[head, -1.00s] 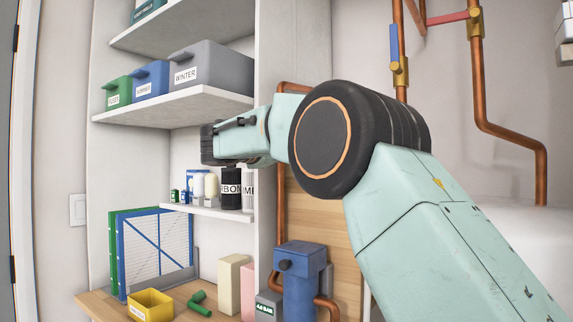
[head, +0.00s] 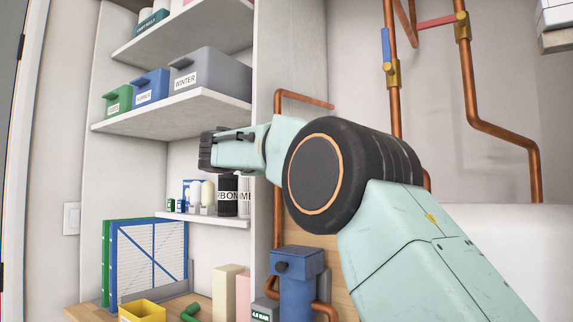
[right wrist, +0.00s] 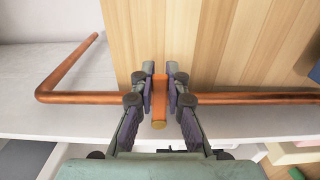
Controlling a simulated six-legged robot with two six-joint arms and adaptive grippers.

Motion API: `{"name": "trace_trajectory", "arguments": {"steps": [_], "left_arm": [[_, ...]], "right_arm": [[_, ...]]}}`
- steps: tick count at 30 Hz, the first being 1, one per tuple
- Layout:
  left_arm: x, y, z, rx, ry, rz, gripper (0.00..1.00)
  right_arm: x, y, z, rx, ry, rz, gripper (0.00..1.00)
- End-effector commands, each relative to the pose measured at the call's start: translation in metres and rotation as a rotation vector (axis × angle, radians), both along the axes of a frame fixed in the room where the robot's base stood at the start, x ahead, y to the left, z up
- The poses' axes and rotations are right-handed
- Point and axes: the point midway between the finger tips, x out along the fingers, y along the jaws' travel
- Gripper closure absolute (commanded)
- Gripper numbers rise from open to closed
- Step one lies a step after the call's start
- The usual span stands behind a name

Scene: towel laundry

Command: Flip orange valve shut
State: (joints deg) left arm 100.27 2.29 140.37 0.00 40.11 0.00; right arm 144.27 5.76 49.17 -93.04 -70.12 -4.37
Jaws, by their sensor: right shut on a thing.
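The orange valve handle (right wrist: 160,98) shows in the right wrist view, lying across a copper pipe (right wrist: 85,97), with a brass-coloured round end at its near side. My right gripper (right wrist: 159,80) is shut on the handle, one finger on each side. In the head view my right arm reaches left across the shelf unit, and its dark end part hides whatever is behind it; the orange valve is not visible there. My left gripper is not in view.
A wooden panel (right wrist: 210,40) lies behind the valve. A blue pump-like unit (head: 297,285) stands below my arm. Shelves with bins, including a grey WINTER bin (head: 210,75), are at left. Copper pipes with a blue lever (head: 385,46) and a red lever (head: 436,21) are at right.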

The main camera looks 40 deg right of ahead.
Motion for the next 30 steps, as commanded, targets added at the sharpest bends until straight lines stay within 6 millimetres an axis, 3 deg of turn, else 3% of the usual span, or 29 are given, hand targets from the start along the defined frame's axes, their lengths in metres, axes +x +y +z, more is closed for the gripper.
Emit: {"name": "trace_trajectory", "arguments": {"steps": [6,7,10,20,23,30], "left_arm": [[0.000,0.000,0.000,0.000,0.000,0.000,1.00],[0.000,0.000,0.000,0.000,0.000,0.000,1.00],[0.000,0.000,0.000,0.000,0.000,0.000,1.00],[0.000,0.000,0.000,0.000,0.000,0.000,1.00],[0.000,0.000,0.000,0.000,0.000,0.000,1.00],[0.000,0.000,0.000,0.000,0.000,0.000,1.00]], "right_arm": [[0.001,0.000,-0.006,0.009,0.006,-0.003,1.00],[0.001,0.000,-0.006,0.009,0.006,-0.003,0.85],[0.001,0.000,-0.005,0.008,0.006,-0.003,0.77],[0.000,0.003,-0.002,0.004,0.002,-0.001,0.75],[-0.003,0.012,-0.001,0.002,0.002,0.001,0.75],[-0.016,0.058,-0.001,-0.001,0.003,0.002,0.75]]}}
